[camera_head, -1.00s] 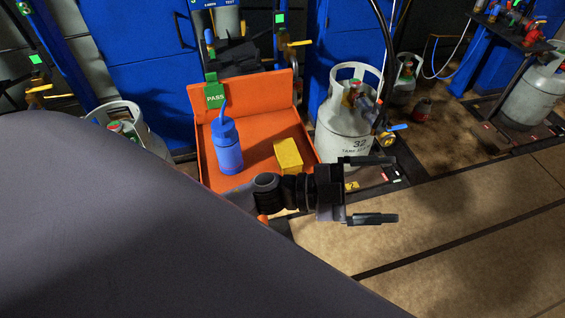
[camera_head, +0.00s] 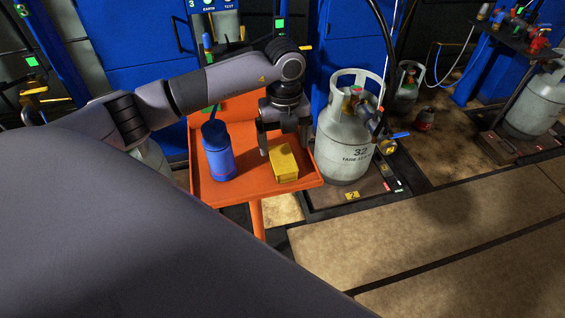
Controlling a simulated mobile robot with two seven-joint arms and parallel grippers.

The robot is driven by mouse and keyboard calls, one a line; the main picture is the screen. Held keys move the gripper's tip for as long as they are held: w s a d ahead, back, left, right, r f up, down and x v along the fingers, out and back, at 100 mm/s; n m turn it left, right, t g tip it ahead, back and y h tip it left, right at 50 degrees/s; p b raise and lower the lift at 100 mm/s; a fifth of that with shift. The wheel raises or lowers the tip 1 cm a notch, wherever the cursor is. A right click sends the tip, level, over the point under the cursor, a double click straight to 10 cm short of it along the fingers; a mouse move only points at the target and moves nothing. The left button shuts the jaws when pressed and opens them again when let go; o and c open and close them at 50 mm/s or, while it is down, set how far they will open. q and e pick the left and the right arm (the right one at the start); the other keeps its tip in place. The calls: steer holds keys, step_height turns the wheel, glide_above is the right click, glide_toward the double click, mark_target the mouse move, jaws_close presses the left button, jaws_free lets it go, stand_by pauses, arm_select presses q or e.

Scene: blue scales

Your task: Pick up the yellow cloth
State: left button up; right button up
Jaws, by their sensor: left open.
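The yellow cloth (camera_head: 284,165) looks like a folded yellow block and lies on the orange tray table (camera_head: 235,192), toward its right front corner. My left gripper (camera_head: 284,150) points down just above and behind the cloth, with its fingers apart and nothing seen between them. One finger is beside the cloth's left back edge; whether it touches the cloth I cannot tell. A blue bottle (camera_head: 218,152) stands on the tray to the left of the cloth. My right gripper is not in view.
A grey gas cylinder marked 32 (camera_head: 344,145) stands close to the tray's right side. Blue cabinets (camera_head: 135,60) are behind. More cylinders (camera_head: 535,105) stand at the far right. The floor at the lower right (camera_head: 430,235) is clear.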

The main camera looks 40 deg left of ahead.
mark_target(282, 158)
arm_select(q)
step_height(282, 158, down, 6)
steer(key=shift+s+a+r, duration=0.1)
steer(key=shift+s, duration=0.05)
steer(key=c, duration=1.1)
